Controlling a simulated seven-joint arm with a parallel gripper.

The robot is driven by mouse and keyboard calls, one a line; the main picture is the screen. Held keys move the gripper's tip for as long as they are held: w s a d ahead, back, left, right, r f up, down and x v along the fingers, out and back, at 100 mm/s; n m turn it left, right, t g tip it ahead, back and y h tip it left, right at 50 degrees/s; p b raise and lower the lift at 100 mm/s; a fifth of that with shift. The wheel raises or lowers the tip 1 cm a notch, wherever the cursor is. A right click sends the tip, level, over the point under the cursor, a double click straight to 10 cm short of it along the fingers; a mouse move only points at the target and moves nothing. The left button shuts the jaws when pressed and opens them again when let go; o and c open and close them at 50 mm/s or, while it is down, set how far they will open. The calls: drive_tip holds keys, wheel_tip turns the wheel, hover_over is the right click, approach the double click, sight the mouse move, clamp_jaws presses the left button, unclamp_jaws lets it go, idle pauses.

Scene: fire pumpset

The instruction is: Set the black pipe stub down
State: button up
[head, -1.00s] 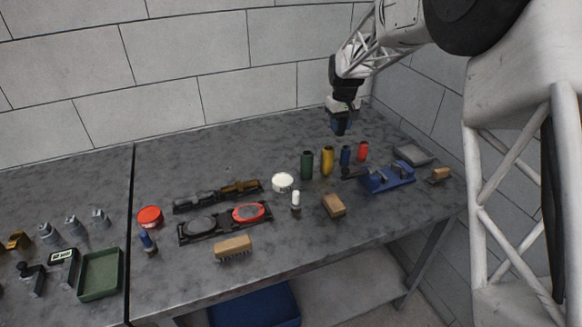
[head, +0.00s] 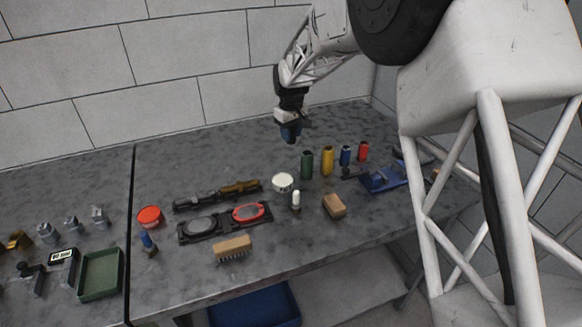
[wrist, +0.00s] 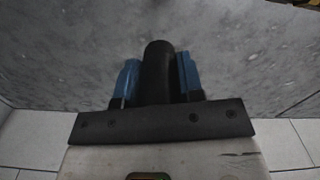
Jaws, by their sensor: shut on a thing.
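The black pipe stub (wrist: 158,72) shows in the wrist view as a dark cylinder between the two blue fingers. My gripper (wrist: 159,78) is shut on it. In the head view my gripper (head: 290,136) hangs above the back part of the grey table (head: 250,150), left of the green cylinder. The stub is too small and dark to make out in the head view. The wrist view shows grey mottled table surface beyond the stub, with a gap that I cannot measure.
Below and right stand upright green (head: 307,165), yellow (head: 327,161), blue (head: 345,156) and red (head: 363,151) cylinders. A white round tin (head: 283,182) lies in front. A blue fixture (head: 385,178) is at the right. The back left of the table is bare.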

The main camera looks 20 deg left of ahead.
drive_tip(key=shift+f, duration=0.1)
hover_over(291, 166)
drive_tip(key=shift+s+f, duration=0.1)
drive_tip(key=shift+f, duration=2.3)
drive_tip(key=shift+f, duration=2.5)
drive_tip(key=shift+f, duration=0.15)
drive_tip(key=o, duration=1)
drive_tip(key=shift+o, duration=0.2)
wheel_tip(291, 166, up, 12)
drive_tip(key=shift+r, duration=0.15)
